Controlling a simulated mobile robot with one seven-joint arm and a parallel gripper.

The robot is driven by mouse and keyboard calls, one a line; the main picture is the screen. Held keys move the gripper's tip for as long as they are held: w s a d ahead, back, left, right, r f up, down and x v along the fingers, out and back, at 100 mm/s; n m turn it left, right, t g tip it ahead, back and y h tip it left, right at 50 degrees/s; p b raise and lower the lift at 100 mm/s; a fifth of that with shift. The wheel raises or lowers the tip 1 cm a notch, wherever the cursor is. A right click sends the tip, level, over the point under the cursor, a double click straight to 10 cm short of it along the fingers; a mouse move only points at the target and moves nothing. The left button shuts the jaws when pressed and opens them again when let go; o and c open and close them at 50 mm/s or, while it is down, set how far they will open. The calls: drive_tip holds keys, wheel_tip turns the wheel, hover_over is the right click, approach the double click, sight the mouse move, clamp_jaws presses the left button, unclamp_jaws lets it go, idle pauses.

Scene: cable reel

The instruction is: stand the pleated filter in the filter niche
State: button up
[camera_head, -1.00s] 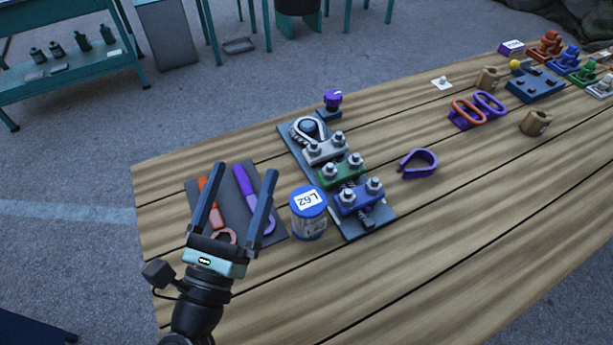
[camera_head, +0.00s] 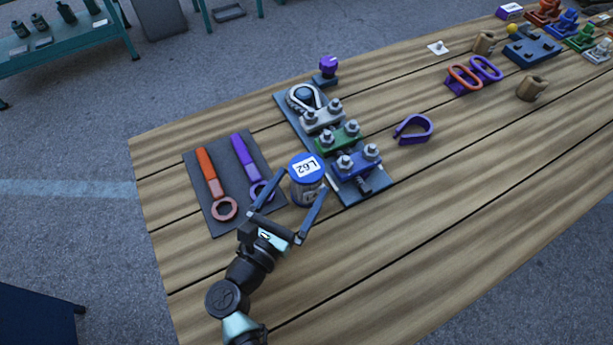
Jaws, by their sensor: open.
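I can make out neither a pleated filter nor a filter niche for certain. A round can with a blue lid, a white label and a greyish body (camera_head: 305,188) stands upright on the wooden table, beside the dark clamp plate. My gripper (camera_head: 303,181) is open at the near side of this can. In the picture its two fingers lie to the left and right of the can. I cannot tell whether they touch it or at what height they are. The fingers hide part of the can's lower sides.
A dark mat (camera_head: 203,189) with an orange wrench (camera_head: 208,172) and a purple wrench (camera_head: 243,156) lies left of the can. The clamp plate (camera_head: 350,194) bears bolted clamps. A purple loop (camera_head: 414,128) lies right of it. The table's near right is clear.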

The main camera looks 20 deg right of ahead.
sight(307, 171)
drive_tip(key=x, duration=0.4)
drive_tip(key=shift+w+p, duration=0.2)
drive_tip(key=shift+p, duration=0.15)
drive_tip(key=c, duration=1.5)
clamp_jaws()
drive_tip(key=shift+r, duration=0.15)
